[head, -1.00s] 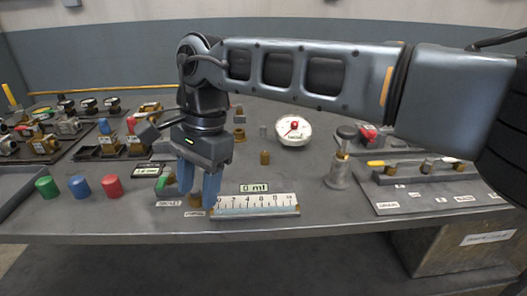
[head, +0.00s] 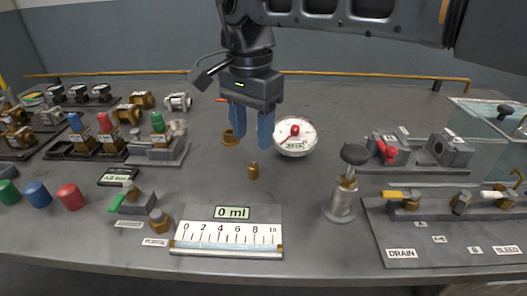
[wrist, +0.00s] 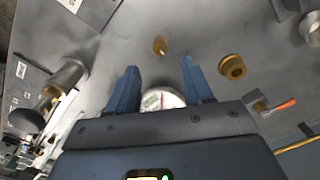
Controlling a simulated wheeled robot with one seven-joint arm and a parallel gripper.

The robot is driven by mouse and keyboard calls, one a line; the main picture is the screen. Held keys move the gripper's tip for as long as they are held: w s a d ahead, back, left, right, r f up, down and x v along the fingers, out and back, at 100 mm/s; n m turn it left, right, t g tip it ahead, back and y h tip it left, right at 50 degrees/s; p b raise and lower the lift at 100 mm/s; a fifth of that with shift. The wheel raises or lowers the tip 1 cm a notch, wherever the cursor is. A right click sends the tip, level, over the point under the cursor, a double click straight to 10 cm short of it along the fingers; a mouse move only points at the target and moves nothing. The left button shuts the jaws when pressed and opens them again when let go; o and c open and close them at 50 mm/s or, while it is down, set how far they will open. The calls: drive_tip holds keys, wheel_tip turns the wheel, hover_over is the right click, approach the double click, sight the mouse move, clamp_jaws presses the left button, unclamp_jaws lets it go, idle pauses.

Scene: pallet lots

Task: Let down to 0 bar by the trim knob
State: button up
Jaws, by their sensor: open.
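A round white gauge (head: 299,146) with a red centre stands on the bench; its digits are too small to read. It also shows in the wrist view (wrist: 162,99), between the fingers. A silver cylinder (head: 342,203) with a black knob (head: 354,154) on top stands upright to the right; it appears in the wrist view at left (wrist: 60,80). I cannot tell for certain that this is the trim knob. My gripper (head: 252,130) is open and empty, fingers pointing down, left of the gauge and apart from the black knob. The wrist view shows its fingers (wrist: 160,88) spread.
A scale plate (head: 227,239) with a "0 ml" label (head: 232,212) lies at the front. A small brass fitting (head: 253,171) stands behind it. A valve panel (head: 440,240) marked DRAIN and BLEED is at right, near a clear tank (head: 495,125). Valves and coloured caps crowd the left.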

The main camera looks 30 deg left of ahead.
sight(253, 165)
wheel_tip(253, 165, down, 8)
drive_tip(key=shift+r, duration=0.2)
idle(0.3)
clamp_jaws()
idle(0.3)
